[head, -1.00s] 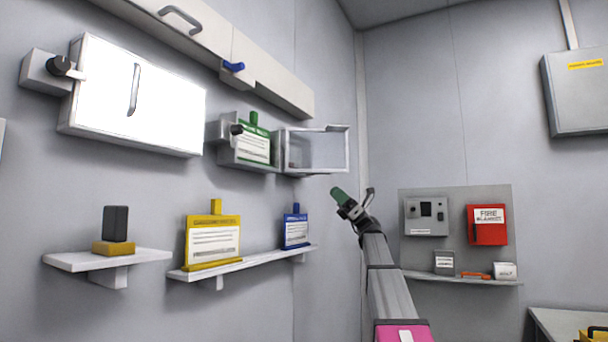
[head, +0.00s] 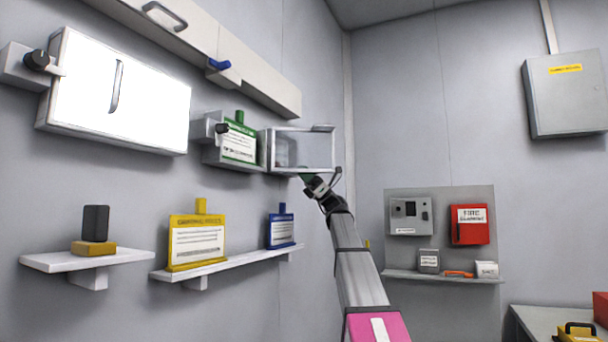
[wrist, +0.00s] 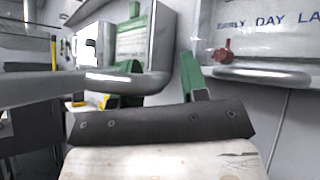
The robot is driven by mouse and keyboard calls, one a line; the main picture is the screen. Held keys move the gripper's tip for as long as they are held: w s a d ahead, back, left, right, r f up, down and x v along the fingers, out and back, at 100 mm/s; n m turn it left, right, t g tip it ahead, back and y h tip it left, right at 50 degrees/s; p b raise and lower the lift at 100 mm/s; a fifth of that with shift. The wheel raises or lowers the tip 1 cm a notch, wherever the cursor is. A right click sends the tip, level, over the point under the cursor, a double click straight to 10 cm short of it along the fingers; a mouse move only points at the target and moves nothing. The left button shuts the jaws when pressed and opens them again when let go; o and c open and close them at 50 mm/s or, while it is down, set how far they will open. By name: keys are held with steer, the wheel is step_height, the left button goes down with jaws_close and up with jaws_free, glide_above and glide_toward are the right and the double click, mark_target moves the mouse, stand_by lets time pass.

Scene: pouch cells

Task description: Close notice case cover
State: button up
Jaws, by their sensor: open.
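The notice case (head: 212,155) is a small grey box on the left wall with a green-edged notice (head: 240,142) in it. Its clear, grey-framed cover (head: 303,150) stands open, swung out to the right. My gripper (head: 309,181) is just below the cover's lower edge; I cannot tell whether it touches it. A pale panel with blue lettering (wrist: 265,22) and a red knob (wrist: 225,52) fills the upper right.
A shelf (head: 225,262) below carries a yellow notice (head: 197,242) and a blue notice (head: 281,230). A panel with a red box (head: 470,224) is to the right.

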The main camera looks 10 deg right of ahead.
jaws_close()
steer(key=shift+s, duration=0.15)
